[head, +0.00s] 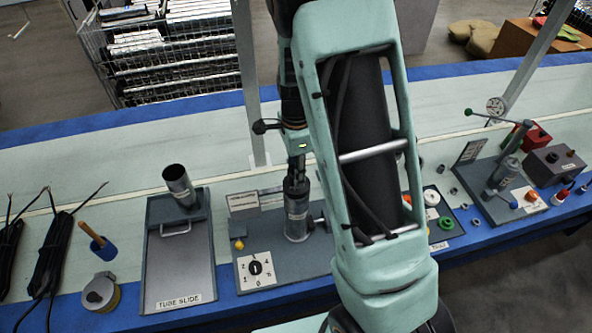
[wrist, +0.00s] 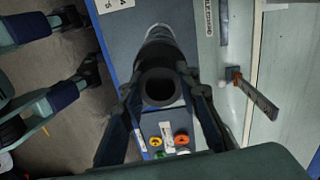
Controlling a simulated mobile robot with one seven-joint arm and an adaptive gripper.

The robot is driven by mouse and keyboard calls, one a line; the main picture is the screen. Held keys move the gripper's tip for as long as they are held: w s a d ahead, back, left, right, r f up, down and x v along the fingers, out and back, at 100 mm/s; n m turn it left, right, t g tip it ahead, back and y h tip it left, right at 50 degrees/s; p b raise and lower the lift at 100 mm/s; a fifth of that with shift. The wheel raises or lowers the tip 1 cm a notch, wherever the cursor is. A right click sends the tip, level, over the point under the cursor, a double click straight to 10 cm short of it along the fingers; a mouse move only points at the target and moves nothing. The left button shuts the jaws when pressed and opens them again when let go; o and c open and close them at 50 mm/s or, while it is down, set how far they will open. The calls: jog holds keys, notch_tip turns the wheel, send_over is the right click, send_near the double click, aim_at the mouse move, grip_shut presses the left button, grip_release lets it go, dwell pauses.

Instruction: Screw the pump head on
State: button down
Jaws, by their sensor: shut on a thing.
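In the head view a grey metal cylinder (head: 297,212), the pump body, stands upright on a dark base plate (head: 262,272) with a numbered dial. My gripper (head: 297,174) points down at the top of this cylinder, with my arm covering much to its right. In the wrist view my gripper (wrist: 161,86) has its two fingers on either side of a dark round hollow piece (wrist: 160,102), which looks like the pump head. It is shut on this piece. A grey tubular body (wrist: 159,40) shows beyond it. The seam between head and body cannot be made out.
A tube slide (head: 180,265) with a tilted metal tube (head: 179,184) stands to the left. A lever press (head: 503,175) and a red box (head: 530,136) stand to the right.

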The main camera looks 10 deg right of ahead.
jog(key=shift+r+m+p, duration=0.2)
jog(key=shift+m+p, duration=0.35)
jog(key=shift+m, duration=0.05)
jog(key=shift+m+p, duration=0.55)
jog(key=shift+m, duration=0.45)
jog(key=shift+f, duration=0.15)
jog(key=shift+r+m+p, duration=0.2)
jog(key=shift+m+p, duration=0.65)
jog(key=shift+m, duration=0.25)
jog(key=shift+w+f+m, duration=0.1)
jog(key=shift+f+m, duration=0.1)
jog(key=shift+m, duration=0.5)
